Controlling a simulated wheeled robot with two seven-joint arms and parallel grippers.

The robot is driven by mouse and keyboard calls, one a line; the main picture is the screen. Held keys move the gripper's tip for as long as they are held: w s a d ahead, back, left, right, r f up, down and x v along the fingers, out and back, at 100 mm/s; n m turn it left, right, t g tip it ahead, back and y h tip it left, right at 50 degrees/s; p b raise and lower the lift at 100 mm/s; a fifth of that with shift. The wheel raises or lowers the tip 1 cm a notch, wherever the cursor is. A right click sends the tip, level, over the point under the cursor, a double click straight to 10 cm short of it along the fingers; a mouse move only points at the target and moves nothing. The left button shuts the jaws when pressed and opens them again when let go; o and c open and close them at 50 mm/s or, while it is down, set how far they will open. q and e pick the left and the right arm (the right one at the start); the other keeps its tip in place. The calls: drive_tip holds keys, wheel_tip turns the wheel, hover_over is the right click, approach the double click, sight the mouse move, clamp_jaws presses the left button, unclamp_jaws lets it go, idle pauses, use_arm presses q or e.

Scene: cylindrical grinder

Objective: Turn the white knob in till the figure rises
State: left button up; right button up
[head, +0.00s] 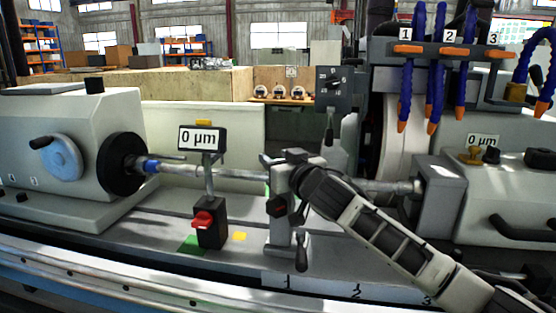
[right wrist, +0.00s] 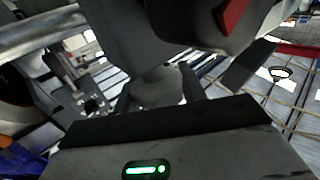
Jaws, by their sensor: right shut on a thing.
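My right gripper (head: 306,184) reaches in from the lower right to the grey steady rest (head: 280,234) around the long shaft (head: 236,174). In the right wrist view, the gripper (right wrist: 178,80) is shut on a pale, whitish knob (right wrist: 162,86) between its dark fingers. The knob is hidden behind the gripper in the head view. A second display (head: 482,141) at the right also reads 0 µm. My left gripper is not in view.
The gauge base (head: 211,226) with a red lever stands left of the rest. A black handle (head: 302,252) hangs just below my gripper. The grinding wheel (head: 397,150) and numbered blue hoses (head: 439,70) stand behind; the tailstock (head: 438,196) is at the right.

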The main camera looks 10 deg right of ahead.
drive_tip(key=shift+f+m+h+b, duration=0.15)
drive_tip(key=shift+m+h+b, duration=0.35)
drive_tip(key=shift+h, duration=0.2)
drive_tip(key=shift+f+m+h+b, duration=0.15)
drive_tip(key=shift+m+h+b, duration=0.25)
drive_tip(key=shift+h+b, duration=0.25)
drive_tip(key=m+h+b, duration=0.1)
drive_tip(key=m+h, duration=0.1)
drive_tip(key=h, duration=0.1)
drive_tip(key=h+b, duration=0.1)
drive_tip(key=shift+d+m+h+b, duration=0.25)
drive_tip(key=shift+m+b, duration=0.1)
drive_tip(key=shift+m, duration=0.05)
drive_tip(key=shift+d+r+m+h+b, duration=0.15)
drive_tip(key=shift+m+h+b, duration=0.8)
drive_tip(key=shift+h, duration=0.55)
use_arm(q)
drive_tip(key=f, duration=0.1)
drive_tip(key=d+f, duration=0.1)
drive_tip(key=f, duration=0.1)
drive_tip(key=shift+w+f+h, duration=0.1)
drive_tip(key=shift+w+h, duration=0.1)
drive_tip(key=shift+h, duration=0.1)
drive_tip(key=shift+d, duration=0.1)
use_arm(e)
drive_tip(key=shift+d+r+m+h, duration=0.1)
drive_tip(key=shift+m+h, duration=0.15)
drive_tip(key=shift+h, duration=0.05)
